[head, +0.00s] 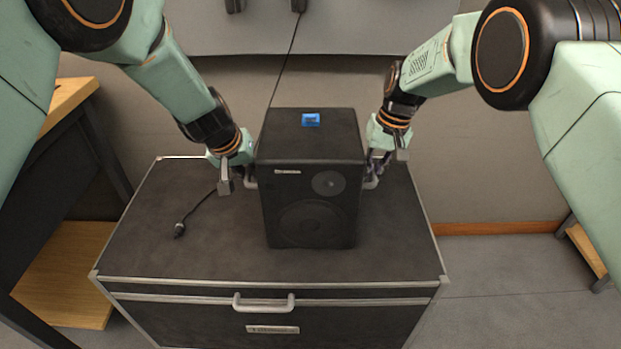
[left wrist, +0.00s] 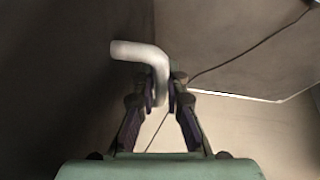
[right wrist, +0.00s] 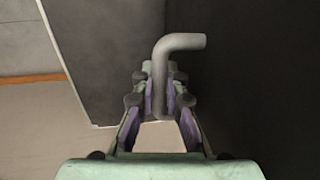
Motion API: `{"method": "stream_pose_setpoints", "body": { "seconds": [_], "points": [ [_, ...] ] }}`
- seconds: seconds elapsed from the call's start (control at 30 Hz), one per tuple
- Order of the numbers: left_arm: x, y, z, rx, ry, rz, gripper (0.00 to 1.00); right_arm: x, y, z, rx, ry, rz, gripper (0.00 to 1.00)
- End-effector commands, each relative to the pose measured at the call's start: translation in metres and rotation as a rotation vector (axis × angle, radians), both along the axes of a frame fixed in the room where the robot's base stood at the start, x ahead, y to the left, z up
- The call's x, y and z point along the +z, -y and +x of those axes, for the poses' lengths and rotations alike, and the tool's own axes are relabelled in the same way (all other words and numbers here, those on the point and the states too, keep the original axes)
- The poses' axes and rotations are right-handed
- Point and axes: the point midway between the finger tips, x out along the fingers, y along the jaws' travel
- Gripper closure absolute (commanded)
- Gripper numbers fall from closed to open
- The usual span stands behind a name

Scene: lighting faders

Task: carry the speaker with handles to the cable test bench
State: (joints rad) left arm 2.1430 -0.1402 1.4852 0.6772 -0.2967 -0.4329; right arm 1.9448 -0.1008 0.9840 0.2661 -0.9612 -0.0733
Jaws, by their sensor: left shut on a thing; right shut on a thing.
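The black speaker (head: 310,165) stands upright on top of a dark drawer cabinet (head: 160,245), its two round drivers facing me. A blue patch (head: 311,119) is on its top. My left gripper (head: 240,183) is at the speaker's left side, shut on its left handle, a bent grey bar (left wrist: 140,52) that shows between the fingers in the left wrist view. My right gripper (head: 375,173) is at the right side, shut on the right handle (right wrist: 180,42), which shows in the right wrist view. I cannot tell which thing here is the cable test bench.
A black cable with a plug (head: 180,228) lies on the cabinet top, left of the speaker. A desk with wooden parts (head: 65,265) stands at the left. A wooden edge (head: 585,248) shows at the far right. The floor (head: 500,290) right of the cabinet is clear.

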Motion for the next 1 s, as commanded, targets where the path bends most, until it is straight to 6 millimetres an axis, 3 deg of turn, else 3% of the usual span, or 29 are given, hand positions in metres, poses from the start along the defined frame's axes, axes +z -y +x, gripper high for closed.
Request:
{"method": "stream_pose_setpoints", "body": {
  "seconds": [0.63, 1.0],
  "points": [
    [0.006, 0.000, 0.003, 0.002, 0.009, 0.000, 1.00, 0.007, 0.000, 0.003, 0.000, 0.008, 0.000, 1.00],
    [0.023, -0.001, 0.003, 0.002, 0.009, 0.000, 1.00, 0.023, 0.001, 0.003, 0.000, 0.008, 0.000, 1.00]
  ]
}}
